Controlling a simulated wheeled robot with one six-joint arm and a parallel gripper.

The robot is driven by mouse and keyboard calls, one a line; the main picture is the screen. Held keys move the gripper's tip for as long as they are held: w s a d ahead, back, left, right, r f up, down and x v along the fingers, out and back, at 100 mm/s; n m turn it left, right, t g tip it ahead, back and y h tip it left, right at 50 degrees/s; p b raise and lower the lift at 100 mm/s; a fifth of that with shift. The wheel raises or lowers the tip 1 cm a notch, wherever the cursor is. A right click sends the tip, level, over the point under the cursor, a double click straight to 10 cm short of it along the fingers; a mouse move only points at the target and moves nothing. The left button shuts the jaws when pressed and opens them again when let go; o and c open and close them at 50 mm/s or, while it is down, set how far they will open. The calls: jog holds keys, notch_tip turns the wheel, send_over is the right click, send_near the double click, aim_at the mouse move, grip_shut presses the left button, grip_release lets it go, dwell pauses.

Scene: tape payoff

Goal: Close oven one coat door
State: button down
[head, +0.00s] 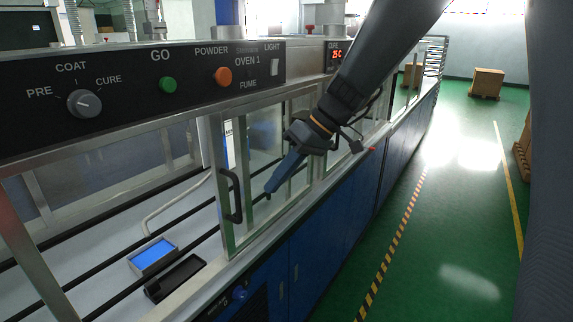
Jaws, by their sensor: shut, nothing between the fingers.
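The coat door of oven one (262,135) is a glass panel in a pale metal frame. A black upright handle (231,196) is on its left side. Left of the door, the oven front (110,165) is open to the chamber. Whether the door slides or swings, I cannot tell. My gripper (269,188) is shut and empty, pointing down and left. Its tip appears in front of the glass, to the right of the handle and apart from it in the picture. The gripper hides part of the door's right side.
The control panel (128,85) with a dial and buttons runs above the opening. A blue-lit tray (153,257) and a black tray (175,278) are inside the opening. Blue cabinets (335,220) stand below. The green floor (440,230) at right is clear near the line; boxes (487,83) stand far back.

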jog(key=s+a+f+p, duration=0.2)
jog(key=a, duration=0.3)
jog(key=shift+s+f+p, duration=0.4)
jog(key=shift+f, duration=0.1)
